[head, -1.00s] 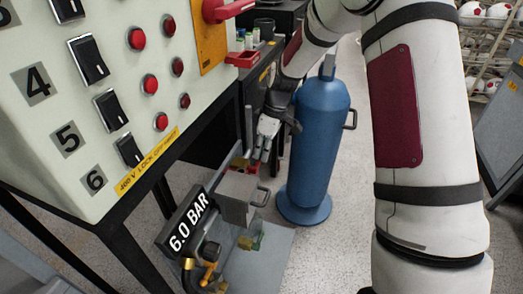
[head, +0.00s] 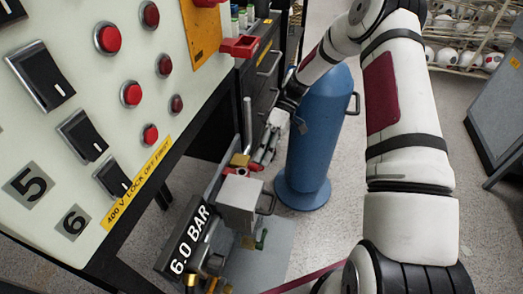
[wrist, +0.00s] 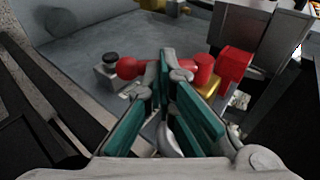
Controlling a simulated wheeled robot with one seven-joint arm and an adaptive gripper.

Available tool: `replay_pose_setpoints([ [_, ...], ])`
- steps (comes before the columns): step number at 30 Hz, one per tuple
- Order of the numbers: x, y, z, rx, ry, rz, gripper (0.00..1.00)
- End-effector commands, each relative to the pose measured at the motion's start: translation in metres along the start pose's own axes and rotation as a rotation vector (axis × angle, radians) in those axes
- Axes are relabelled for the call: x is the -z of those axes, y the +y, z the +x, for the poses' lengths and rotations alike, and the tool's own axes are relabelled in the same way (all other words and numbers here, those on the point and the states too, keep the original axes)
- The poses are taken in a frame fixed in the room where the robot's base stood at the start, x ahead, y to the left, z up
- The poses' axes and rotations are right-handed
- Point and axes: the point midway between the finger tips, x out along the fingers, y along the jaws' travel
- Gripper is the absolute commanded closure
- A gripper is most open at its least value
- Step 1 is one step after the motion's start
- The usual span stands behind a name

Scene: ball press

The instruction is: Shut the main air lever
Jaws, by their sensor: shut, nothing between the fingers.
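A red lever with rounded ends (wrist: 203,68) shows in the wrist view just beyond my fingertips, partly hidden by them. I take it for the main air lever. A square red block (wrist: 236,64) sits to its right, by a brass fitting. In the head view, red parts (head: 256,167) show small beside a brass piece (head: 240,160) above the grey box. My gripper (wrist: 168,62) has teal-padded fingers, drawn together and empty, overlapping the lever in view. Whether they touch it I cannot tell. It also shows in the head view (head: 264,156), by the brass piece.
A black "6.0 BAR" sign (head: 189,241) and a grey box with a handle (head: 239,196) stand near the fitting. A blue tank (head: 318,140) stands close on the right. The switch panel (head: 90,110) overhangs at left. Pale floor (head: 345,225) is open at right.

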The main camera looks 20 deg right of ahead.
Motion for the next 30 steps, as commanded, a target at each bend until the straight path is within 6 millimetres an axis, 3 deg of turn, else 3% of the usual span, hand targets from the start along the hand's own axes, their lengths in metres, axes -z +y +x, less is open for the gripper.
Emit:
replay_pose_setpoints([
  [5, -0.002, 0.01, 0.011, 0.17, 0.0, 0.034, 1.0],
  [30, -0.009, 0.014, 0.037, 0.293, -0.003, 0.06, 1.0],
])
